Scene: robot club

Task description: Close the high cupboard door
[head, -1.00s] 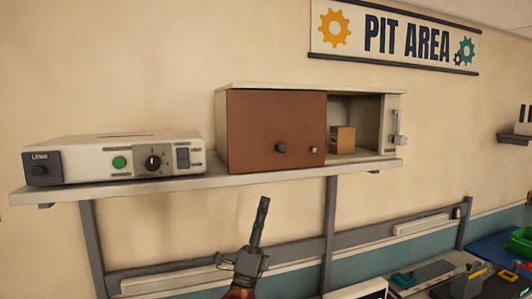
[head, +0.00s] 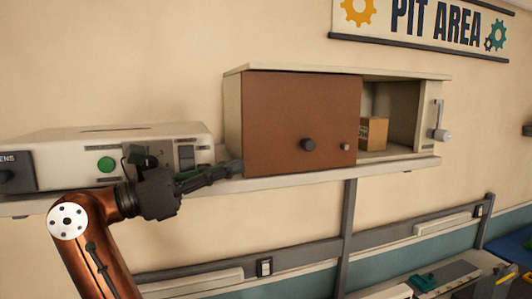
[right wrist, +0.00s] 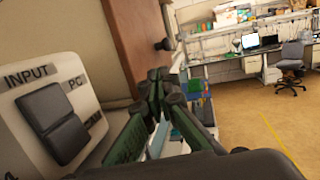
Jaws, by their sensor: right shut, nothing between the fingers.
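The high cupboard (head: 233,110) is a cream box on the wall shelf. Its brown door (head: 290,115) has a dark round knob (head: 307,145) and covers the left and middle of the front. The right part is open and shows a small brown box (head: 374,133) inside. The door and knob also show in the right wrist view (right wrist: 137,35). My right gripper (head: 238,168) is shut and empty, pointing right at the cupboard's lower left corner; I cannot tell whether it touches. Its fingers also show in the right wrist view (right wrist: 160,78). My left gripper is out of view.
A cream control unit (head: 90,150) with a green button stands on the shelf (head: 330,175) left of the cupboard, partly behind my right gripper. A lever handle (head: 440,130) is on the cupboard's right side.

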